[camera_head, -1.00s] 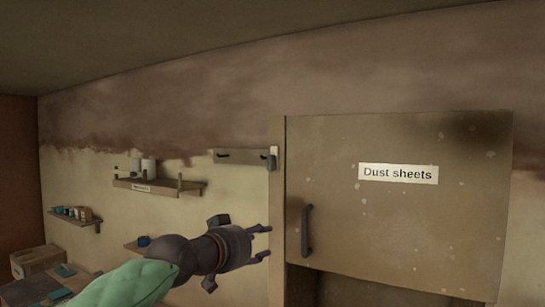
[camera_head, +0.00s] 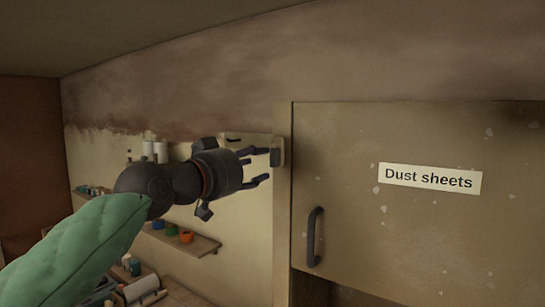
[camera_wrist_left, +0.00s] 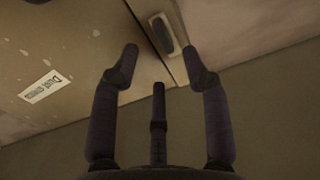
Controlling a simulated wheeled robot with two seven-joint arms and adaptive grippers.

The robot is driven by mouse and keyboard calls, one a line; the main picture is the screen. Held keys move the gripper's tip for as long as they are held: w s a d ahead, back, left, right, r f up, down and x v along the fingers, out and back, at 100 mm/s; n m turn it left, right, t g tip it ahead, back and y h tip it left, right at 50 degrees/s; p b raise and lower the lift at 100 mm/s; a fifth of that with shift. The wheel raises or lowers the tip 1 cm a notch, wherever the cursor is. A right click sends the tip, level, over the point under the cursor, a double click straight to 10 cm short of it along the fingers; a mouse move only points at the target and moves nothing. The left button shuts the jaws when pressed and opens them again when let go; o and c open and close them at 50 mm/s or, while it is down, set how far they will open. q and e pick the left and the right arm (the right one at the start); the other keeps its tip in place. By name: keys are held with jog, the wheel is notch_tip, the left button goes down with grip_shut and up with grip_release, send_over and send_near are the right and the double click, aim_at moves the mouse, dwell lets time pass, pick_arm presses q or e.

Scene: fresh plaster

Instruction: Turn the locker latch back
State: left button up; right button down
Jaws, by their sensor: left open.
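The locker (camera_head: 350,230) has a tan door labelled "Dust sheets" and a dark bar handle (camera_head: 315,237). The latch (camera_head: 276,157), a small dark piece on a pale plate, sits at the locker's upper left edge. It also shows in the left wrist view (camera_wrist_left: 164,33), aligned along the edge beside the door. My left gripper (camera_head: 262,166) is open and empty, its fingers pointing at the latch. In the left wrist view the fingertips (camera_wrist_left: 161,54) spread to either side just below the latch. Whether any finger touches it, I cannot tell. My right gripper is out of view.
Left of the locker, a wall shelf (camera_head: 205,246) holds coloured pots, below my left arm. White containers (camera_head: 155,150) stand behind the gripper. More items (camera_head: 140,288) lie on a surface at the lower left.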

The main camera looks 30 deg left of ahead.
aim_at(273, 159)
pick_arm(q)
jog(key=w, duration=0.2)
jog(key=w+p, duration=0.1)
jog(key=w, duration=0.4)
jog(key=shift+d+f, duration=0.1)
jog(key=shift+d, duration=0.15)
jog(key=shift+s, duration=0.2)
grip_shut()
